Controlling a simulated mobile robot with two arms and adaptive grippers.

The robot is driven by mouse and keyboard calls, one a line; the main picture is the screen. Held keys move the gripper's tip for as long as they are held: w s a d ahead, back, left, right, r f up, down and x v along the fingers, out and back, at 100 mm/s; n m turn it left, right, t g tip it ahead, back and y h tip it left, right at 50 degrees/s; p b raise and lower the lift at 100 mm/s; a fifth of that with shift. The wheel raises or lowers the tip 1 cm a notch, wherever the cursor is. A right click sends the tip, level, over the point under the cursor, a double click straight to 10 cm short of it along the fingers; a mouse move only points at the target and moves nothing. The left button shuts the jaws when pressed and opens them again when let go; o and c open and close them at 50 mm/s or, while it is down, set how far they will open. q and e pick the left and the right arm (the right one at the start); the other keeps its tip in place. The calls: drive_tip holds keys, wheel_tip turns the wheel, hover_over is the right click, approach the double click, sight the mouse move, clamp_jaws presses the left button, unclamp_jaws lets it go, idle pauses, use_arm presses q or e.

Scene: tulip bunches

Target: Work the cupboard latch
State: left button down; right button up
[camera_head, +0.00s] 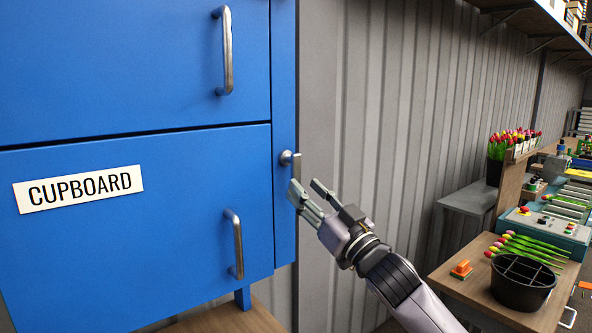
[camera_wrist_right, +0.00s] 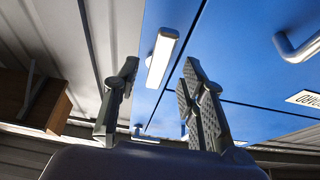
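The blue cupboard (camera_head: 150,240) fills the left of the head view, with a white "CUPBOARD" label (camera_head: 79,189) on its lower door. Its silver latch (camera_head: 289,158) sits on the right-hand frame strip beside the lower door's upper corner. My right gripper (camera_head: 307,189) is open and empty just below and to the right of the latch. In the right wrist view the latch (camera_wrist_right: 162,58) shows as a pale bar ahead of the gap between the fingers (camera_wrist_right: 160,78), apparently not touched. The lower door looks closed. My left gripper is out of view.
Bar handles stand out on the upper door (camera_head: 227,50) and lower door (camera_head: 236,244). A corrugated wall (camera_head: 390,110) is behind. At right, a wooden bench (camera_head: 470,290) holds a black bucket (camera_head: 522,283), tulips (camera_head: 530,250) and an orange object (camera_head: 461,269).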

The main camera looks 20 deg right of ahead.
sight(291, 175)
drive_tip(key=p+x, duration=0.1)
drive_tip(key=x, duration=0.3)
drive_tip(key=shift+w+a+r, duration=0.1)
drive_tip(key=shift+w, duration=0.25)
clamp_jaws()
idle(0.6)
